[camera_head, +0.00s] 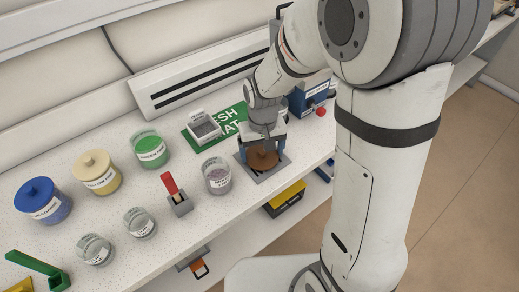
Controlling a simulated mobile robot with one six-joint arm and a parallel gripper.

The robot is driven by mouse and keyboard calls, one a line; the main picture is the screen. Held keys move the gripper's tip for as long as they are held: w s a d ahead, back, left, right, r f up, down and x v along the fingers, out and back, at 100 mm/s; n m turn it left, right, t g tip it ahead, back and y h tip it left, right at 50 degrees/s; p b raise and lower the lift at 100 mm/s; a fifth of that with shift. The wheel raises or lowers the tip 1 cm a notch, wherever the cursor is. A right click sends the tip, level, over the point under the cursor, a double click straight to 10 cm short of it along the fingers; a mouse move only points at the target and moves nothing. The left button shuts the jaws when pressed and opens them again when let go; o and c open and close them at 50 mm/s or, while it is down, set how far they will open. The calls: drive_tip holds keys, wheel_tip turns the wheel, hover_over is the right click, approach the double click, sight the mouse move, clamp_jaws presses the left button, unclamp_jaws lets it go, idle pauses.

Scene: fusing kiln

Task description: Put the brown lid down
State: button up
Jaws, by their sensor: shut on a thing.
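The brown lid (262,160) is low over a grey square plate (273,172) near the front edge of the counter. My gripper (262,148) points down and is shut on the brown lid, with a finger on either side of it. I cannot tell whether the lid touches the plate. An open glass jar (217,177) with purplish contents and a white label stands just left of the plate. My arm hides part of the counter behind the lid.
Jars with blue (42,200), cream (97,172) and green (150,149) lids stand to the left. A red-handled tool (171,185) sits in a grey block. A green mat (232,118) with a white container (203,127) lies behind. A blue box (312,95) stands back right.

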drive_tip(key=o, duration=0.8)
drive_tip(key=shift+f, duration=0.1)
wheel_tip(320, 180, up, 12)
drive_tip(key=s+d+r+t, duration=0.1)
drive_tip(key=s+d, duration=0.3)
drive_tip(key=s+d+m+t, duration=0.1)
drive_tip(key=s+d, duration=0.3)
drive_tip(key=s+d+r+m+t, duration=0.1)
drive_tip(key=s+d, duration=0.2)
drive_tip(key=s, duration=0.1)
drive_tip(key=shift+s+d+r, duration=0.25)
drive_tip(key=shift+d+r, duration=0.05)
drive_tip(key=shift+d, duration=0.1)
